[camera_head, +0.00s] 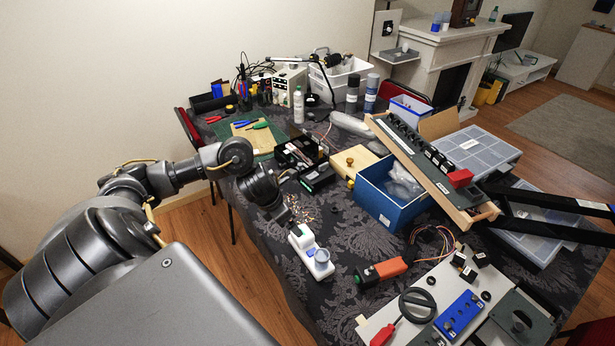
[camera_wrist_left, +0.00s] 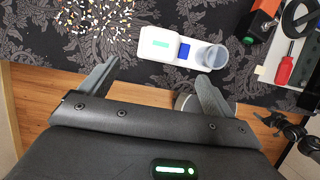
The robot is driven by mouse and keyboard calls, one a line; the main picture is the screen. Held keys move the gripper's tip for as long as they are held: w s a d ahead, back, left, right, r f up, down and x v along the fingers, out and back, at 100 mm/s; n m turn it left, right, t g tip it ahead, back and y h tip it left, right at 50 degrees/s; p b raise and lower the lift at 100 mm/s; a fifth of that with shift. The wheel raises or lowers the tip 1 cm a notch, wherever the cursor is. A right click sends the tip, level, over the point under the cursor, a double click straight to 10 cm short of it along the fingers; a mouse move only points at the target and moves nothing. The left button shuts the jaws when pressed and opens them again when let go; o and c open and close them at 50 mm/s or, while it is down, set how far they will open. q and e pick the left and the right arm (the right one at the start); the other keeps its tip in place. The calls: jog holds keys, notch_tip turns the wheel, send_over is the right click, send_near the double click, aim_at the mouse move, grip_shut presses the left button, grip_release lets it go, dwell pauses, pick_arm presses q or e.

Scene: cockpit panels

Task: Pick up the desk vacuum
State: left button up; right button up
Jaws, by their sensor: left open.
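The desk vacuum (camera_head: 310,252) is a small white device with a blue part and a clear bluish cup at one end. It lies on the dark patterned tablecloth near the table's front edge. It also shows at the top centre of the left wrist view (camera_wrist_left: 165,44), ahead of the fingers. My left gripper (camera_head: 284,218) hangs just behind and left of the vacuum in the head view. Its fingers (camera_wrist_left: 156,80) are spread apart with nothing between them. The vacuum lies beyond the fingertips, apart from them. My right gripper is not seen.
Small coloured crumbs (camera_head: 306,212) lie behind the vacuum. An orange-and-black tool (camera_head: 382,271) and a light panel with a red screwdriver (camera_head: 385,334) lie to its right. A blue box (camera_head: 388,198) stands behind. Black bars (camera_head: 550,213) cross at the right. Cloth around the vacuum is mostly clear.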

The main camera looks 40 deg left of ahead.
aim_at(310, 249)
pick_arm(q)
jog(key=x, duration=0.5)
jog(key=shift+w+f, duration=0.2)
jog(key=shift+f, duration=0.15)
jog(key=shift+p+x, duration=0.85)
jog(key=shift+x, duration=1.75)
jog(key=shift+w+d, duration=0.1)
jog(key=shift+w, duration=0.05)
jog(key=shift+r, duration=0.1)
jog(key=c, duration=1.7)
jog(key=shift+o, duration=0.2)
